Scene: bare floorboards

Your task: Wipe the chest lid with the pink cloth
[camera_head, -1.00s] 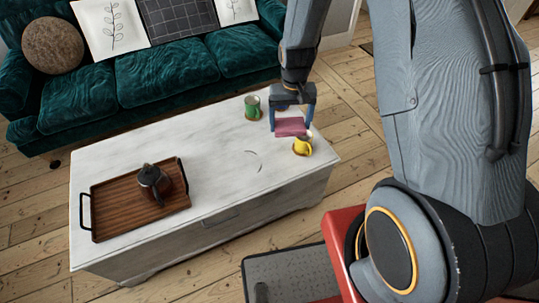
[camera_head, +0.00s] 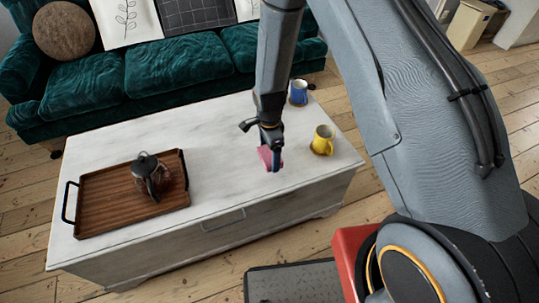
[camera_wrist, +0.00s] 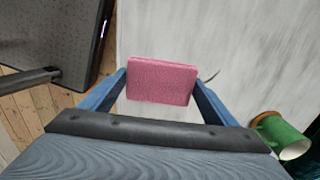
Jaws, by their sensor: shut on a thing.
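The pink cloth (camera_head: 263,156) is a folded pad; it shows whole in the wrist view (camera_wrist: 162,80). My gripper (camera_head: 270,164) is shut on it, with a blue finger at each side in the wrist view (camera_wrist: 160,86). It is over the right-middle part of the whitish chest lid (camera_head: 215,115), towards the front edge. I cannot tell whether the cloth touches the lid. A dark mark (camera_wrist: 212,76) lies on the lid just right of the cloth in the wrist view; in the head view I cannot make it out near my gripper.
A yellow mug (camera_head: 322,141) and a blue mug (camera_head: 298,92) stand at the lid's right end. A green mug (camera_wrist: 283,138) shows in the wrist view. A wooden tray (camera_head: 105,207) with a dark pot (camera_head: 147,176) is at the left. The teal sofa (camera_head: 180,68) is behind.

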